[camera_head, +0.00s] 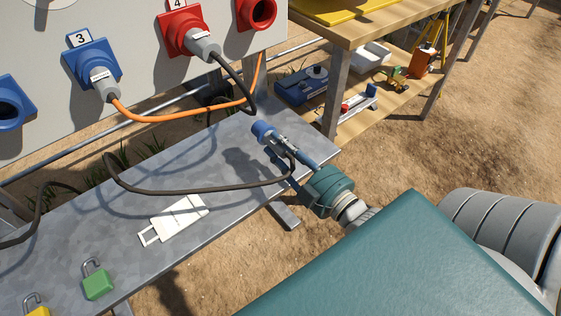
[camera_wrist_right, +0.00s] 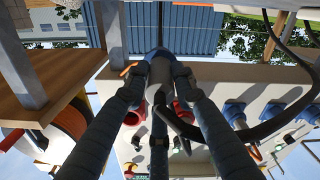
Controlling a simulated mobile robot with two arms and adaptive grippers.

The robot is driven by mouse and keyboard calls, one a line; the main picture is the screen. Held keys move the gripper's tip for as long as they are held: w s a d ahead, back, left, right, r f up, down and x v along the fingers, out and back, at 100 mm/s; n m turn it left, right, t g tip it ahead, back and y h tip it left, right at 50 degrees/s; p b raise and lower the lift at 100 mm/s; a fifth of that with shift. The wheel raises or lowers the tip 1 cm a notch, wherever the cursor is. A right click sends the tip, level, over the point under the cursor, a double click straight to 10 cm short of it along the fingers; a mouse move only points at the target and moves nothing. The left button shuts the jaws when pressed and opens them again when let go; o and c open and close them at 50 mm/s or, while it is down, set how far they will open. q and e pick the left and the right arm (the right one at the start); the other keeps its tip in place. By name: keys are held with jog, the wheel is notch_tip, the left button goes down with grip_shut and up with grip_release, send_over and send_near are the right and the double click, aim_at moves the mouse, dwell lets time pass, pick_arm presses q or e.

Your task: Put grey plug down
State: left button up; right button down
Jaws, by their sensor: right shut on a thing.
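My right gripper (camera_head: 284,146) reaches in from the lower right and is shut on the grey plug, which has a blue front end (camera_head: 264,131). The gripper fingers hide much of the plug's body. The plug is over the right end of the grey metal table (camera_head: 225,150), and a shadow on the top beside it suggests it is held above the surface. A dark cable runs from it in a loop to the left over the table. In the right wrist view the plug (camera_wrist_right: 158,78) sits between the fingers. My left gripper is not in view.
A panel (camera_head: 140,40) with blue and red sockets stands behind the table; two sockets hold plugs. A white tag (camera_head: 175,220), a green padlock (camera_head: 97,284) and a yellow padlock (camera_head: 37,311) lie on the table. A wooden shelf (camera_head: 350,127) with tools stands at the back right.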

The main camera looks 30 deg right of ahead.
aim_at(280, 172)
jog(key=shift+f+b, duration=1.05)
jog(key=shift+f, duration=2.05)
jog(key=shift+f, duration=0.1)
jog(key=c, duration=1.4)
grip_release()
jog(key=shift+f, duration=0.1)
jog(key=shift+c, duration=0.2)
jog(key=s+p, duration=0.1)
jog(key=s, duration=1.1)
jog(key=shift+d, duration=0.45)
